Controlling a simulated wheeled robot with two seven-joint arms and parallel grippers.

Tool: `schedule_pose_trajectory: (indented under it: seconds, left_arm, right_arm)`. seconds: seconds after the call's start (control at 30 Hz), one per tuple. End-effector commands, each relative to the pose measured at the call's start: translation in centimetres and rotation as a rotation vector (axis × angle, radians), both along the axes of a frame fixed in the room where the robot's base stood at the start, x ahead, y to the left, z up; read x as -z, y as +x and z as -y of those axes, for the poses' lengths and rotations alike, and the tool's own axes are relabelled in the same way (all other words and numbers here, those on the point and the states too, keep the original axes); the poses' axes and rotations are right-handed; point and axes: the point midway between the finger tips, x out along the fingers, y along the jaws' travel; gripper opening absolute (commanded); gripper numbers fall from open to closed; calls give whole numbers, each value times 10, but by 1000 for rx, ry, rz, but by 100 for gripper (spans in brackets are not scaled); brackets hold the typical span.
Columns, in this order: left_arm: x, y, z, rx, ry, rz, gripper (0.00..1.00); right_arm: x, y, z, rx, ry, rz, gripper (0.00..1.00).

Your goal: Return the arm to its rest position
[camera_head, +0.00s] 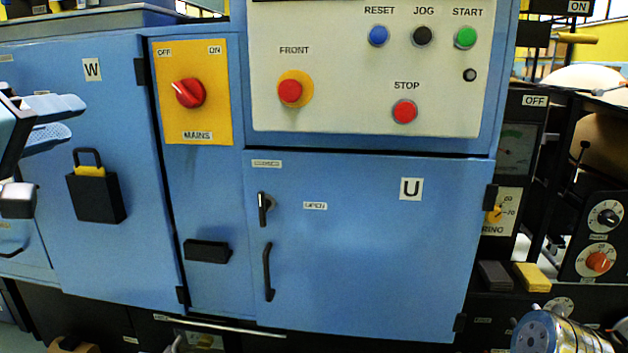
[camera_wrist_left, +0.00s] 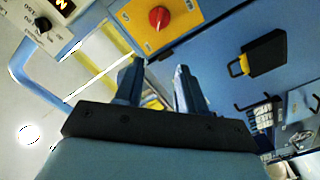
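My left gripper (camera_head: 76,117) is at the left edge of the head view, in front of the blue cabinet door marked W (camera_head: 125,135). Its two fingers stand apart with nothing visible between them. The left wrist view also shows the open fingers (camera_wrist_left: 158,68), with the yellow mains plate and its red knob (camera_wrist_left: 159,17) beyond them. Most of my left arm is outside the head view. My right gripper is not seen in either view.
A black padlock (camera_head: 96,198) hangs on door W. The red mains switch (camera_head: 188,93) is to its right. The button panel (camera_head: 345,100) sits above door U (camera_head: 370,240), which is shut and has black handles. Dials (camera_head: 605,217) are at the far right.

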Motion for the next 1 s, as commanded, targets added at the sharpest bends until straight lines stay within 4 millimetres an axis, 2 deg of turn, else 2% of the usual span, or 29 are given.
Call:
schedule_pose_trajectory:
  seconds: [0.37,0.47,0.67,0.77,0.87,0.9,0.97,1.0]
  left_arm:
    - [46,53,8,15,21,-100,39]
    - [66,72,12,22,31,-139,39]
    - [129,120,24,45,59,-253,39]
    - [177,147,35,65,79,-333,39]
    - [244,173,50,98,107,-440,39]
    - [276,181,58,115,120,-490,39]
    - [328,189,71,144,143,-567,39]
    - [362,191,80,165,156,-617,39]
  right_arm:
    - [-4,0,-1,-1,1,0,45]
    - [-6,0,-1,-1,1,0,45]
    - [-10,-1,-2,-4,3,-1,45]
    - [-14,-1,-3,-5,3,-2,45]
    - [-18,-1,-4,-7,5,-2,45]
    - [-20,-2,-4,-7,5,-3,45]
    - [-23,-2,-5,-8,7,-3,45]
    - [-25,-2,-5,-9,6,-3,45]
